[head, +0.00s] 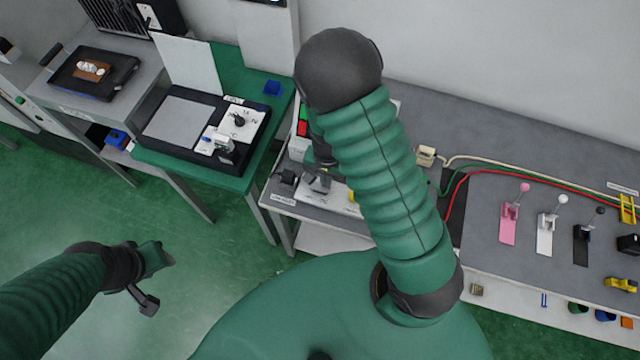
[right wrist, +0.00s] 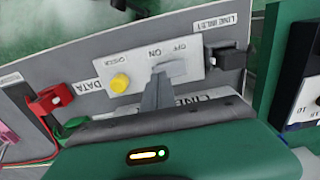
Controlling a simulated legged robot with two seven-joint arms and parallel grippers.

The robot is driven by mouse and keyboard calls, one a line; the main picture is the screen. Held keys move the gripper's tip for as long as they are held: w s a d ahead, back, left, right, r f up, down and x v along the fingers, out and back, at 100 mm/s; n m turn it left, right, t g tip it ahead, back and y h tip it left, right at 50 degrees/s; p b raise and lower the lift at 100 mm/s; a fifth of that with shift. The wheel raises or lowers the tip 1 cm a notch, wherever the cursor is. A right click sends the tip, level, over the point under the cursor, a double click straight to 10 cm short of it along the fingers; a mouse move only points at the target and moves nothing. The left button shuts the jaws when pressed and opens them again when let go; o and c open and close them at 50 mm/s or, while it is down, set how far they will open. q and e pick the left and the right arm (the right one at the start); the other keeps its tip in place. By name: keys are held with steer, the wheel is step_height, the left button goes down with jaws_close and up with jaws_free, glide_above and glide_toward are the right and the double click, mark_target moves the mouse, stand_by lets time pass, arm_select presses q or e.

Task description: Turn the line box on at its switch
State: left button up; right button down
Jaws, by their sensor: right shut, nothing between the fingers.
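The line box's white switch plate (right wrist: 194,72) shows in the right wrist view, with OFF and ON lettering and a yellow button (right wrist: 120,83). A pale switch part (right wrist: 176,67) shows by the lettering, partly covered by my fingertips; its position cannot be told. My right gripper (right wrist: 162,72) is shut and empty, its tips at or just over the switch; contact cannot be told. In the head view the white plate (head: 339,197) shows partly behind my right arm, with the right gripper (head: 319,184) over it. My left gripper (head: 150,296) hangs away from the benches, its jaws unclear.
A black plug block (right wrist: 228,59) sits beside the plate, and a red block (right wrist: 50,99) on its other side. Several small levers, including a pink one (head: 510,222), stand on the right bench. A green bench (head: 262,105) with a dark device stands left.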

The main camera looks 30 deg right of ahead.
steer(key=shift+d+f, duration=0.15)
steer(key=shift+f, duration=0.05)
stand_by(0.3)
steer(key=shift+f+b, duration=0.25)
steer(key=shift+b, duration=0.05)
steer(key=shift+f+b, duration=0.6)
steer(key=shift+f, duration=0.1)
stand_by(0.3)
steer(key=shift+r, duration=0.15)
step_height(320, 180, up, 7)
steer(key=p, duration=0.7)
